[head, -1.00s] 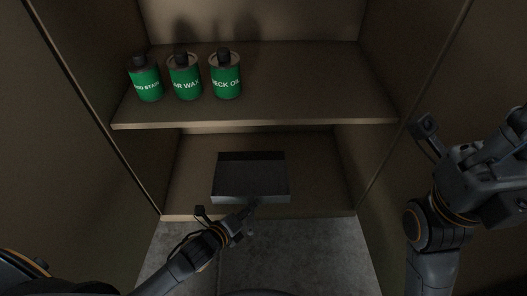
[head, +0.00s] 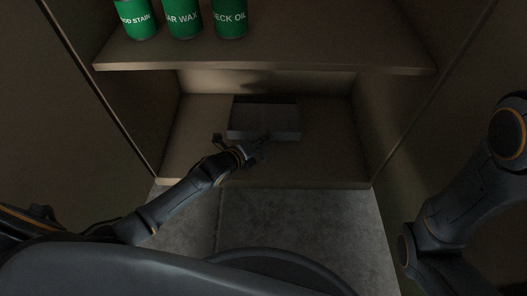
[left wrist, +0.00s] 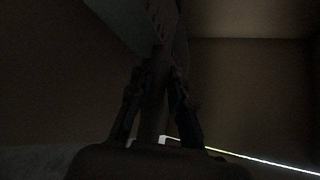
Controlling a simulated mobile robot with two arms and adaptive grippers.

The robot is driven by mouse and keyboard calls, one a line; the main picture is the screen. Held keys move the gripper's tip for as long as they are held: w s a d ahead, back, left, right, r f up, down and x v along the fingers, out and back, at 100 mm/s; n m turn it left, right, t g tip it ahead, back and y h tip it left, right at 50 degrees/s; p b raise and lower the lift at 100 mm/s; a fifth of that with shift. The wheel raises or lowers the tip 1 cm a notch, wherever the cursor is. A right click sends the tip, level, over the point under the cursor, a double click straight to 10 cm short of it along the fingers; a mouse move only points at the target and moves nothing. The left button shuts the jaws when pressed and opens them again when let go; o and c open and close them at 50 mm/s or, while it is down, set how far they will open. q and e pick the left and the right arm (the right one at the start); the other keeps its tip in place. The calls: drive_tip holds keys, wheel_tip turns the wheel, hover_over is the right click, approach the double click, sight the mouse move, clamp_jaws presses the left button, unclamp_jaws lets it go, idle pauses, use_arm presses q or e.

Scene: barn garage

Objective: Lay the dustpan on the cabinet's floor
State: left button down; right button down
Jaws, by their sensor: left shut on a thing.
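The dustpan (head: 264,116) is a dark grey pan in the bottom compartment of the cabinet, over the cabinet's floor (head: 330,150). My left gripper (head: 256,150) is at the dustpan's near side, shut on its handle, which is mostly hidden by the fingers. In the dark left wrist view, the fingers (left wrist: 158,100) close around the handle. I cannot tell whether the pan touches the floor. My right arm shows at the right edge in the head view, but its gripper is out of the frame.
A shelf (head: 270,58) is above the dustpan and holds several green cans (head: 183,17). The cabinet's side walls stand left and right. Cabinet floor is free on both sides of the dustpan. Grey concrete (head: 270,215) lies in front.

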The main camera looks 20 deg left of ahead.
use_arm(q)
drive_tip(key=shift+w+f, duration=0.35)
drive_tip(key=shift+f, duration=0.05)
drive_tip(key=f+b, duration=0.3)
drive_tip(key=shift+w+a+f, duration=0.1)
drive_tip(key=shift+w+f, duration=0.2)
drive_tip(key=shift+f, duration=0.1)
drive_tip(key=shift+r, duration=0.15)
drive_tip(key=c, duration=1.3)
unclamp_jaws()
drive_tip(key=shift+o, duration=0.4)
